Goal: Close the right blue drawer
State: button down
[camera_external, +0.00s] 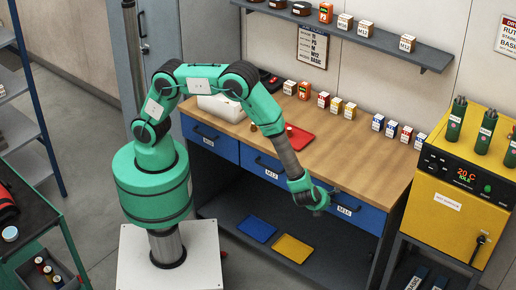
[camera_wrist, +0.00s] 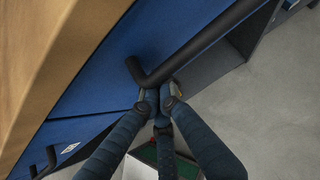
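The right blue drawer (camera_external: 367,217), labelled M10, is in the workbench front at the right end. Its front looks about level with its neighbours; I cannot tell whether a small gap is left. In the wrist view the blue front (camera_wrist: 130,35) fills the upper middle, with its black bar handle (camera_wrist: 205,42) running across. My gripper (camera_external: 318,205) is low in front of this drawer. In the wrist view its fingers (camera_wrist: 160,102) come together, with their tips at the bent end of the handle. They look shut with nothing between them; contact with the handle is unclear.
The middle drawer (camera_external: 262,166) and left drawer (camera_external: 220,144) are beside it. A yellow oven (camera_external: 450,195) stands close on the right. A lower shelf (camera_external: 325,255) is below.

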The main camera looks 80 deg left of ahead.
jog(key=shift+w+r, duration=0.25)
jog(key=shift+w, duration=0.05)
jog(key=s+d+r+p, duration=0.2)
jog(key=s+d+r, duration=0.4)
jog(key=s+d, duration=0.1)
jog(key=shift+s+d+r, duration=0.2)
jog(key=shift+s+d, duration=0.15)
jog(key=shift+s, duration=0.35)
jog(key=shift+r, duration=0.15)
dwell(0.6)
